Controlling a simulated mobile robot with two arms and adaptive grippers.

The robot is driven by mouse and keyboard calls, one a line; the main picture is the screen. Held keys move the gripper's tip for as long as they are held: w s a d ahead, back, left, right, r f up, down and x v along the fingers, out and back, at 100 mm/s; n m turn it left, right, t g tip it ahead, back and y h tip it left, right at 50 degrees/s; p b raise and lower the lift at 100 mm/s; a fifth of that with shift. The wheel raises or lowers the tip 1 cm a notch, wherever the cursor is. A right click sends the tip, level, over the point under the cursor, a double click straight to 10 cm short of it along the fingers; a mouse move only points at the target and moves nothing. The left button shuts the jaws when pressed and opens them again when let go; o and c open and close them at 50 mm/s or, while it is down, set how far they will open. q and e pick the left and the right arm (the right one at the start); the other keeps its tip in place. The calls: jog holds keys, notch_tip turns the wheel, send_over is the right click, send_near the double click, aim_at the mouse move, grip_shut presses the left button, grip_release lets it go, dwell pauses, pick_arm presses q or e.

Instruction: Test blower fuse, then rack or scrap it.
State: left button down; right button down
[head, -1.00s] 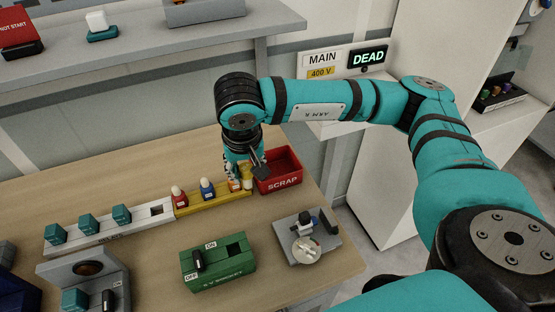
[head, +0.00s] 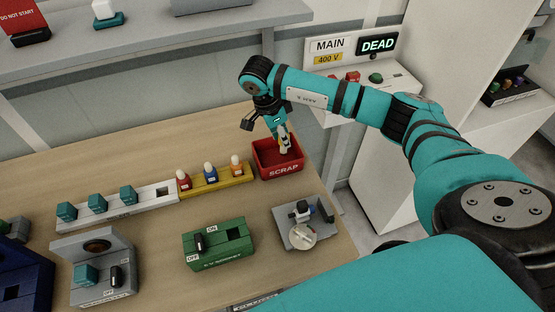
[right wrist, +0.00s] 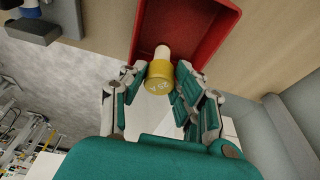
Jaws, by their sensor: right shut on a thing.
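My right gripper (head: 284,146) is shut on a fuse, over the red SCRAP bin (head: 277,170). In the right wrist view the gripper (right wrist: 160,80) holds the fuse by its yellow cap (right wrist: 160,83); its pale tip points toward the bin (right wrist: 226,20). I cannot tell if the fuse touches the bin floor. The green box (head: 219,248) has an ON/OFF lever (head: 199,243) and a dark slot. My left gripper is not visible.
A white rack (head: 120,212) with teal blocks and a grey unit (head: 97,270) stand at left. A grey fixture with a round dial (head: 302,235) is right of the green box. A sign reads MAIN 400 V and DEAD (head: 377,45). A shelf (head: 140,50) hangs above.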

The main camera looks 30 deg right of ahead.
notch_tip(320, 180, down, 2)
jog(key=shift+f+b, duration=0.1)
jog(key=shift+b, duration=0.25)
jog(key=shift+f, duration=0.1)
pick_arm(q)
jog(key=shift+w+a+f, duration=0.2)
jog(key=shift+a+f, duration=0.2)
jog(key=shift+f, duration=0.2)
pick_arm(e)
jog(key=c, duration=0.9)
grip_release()
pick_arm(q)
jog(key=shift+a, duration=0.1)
pick_arm(e)
jog(key=v, duration=1.2)
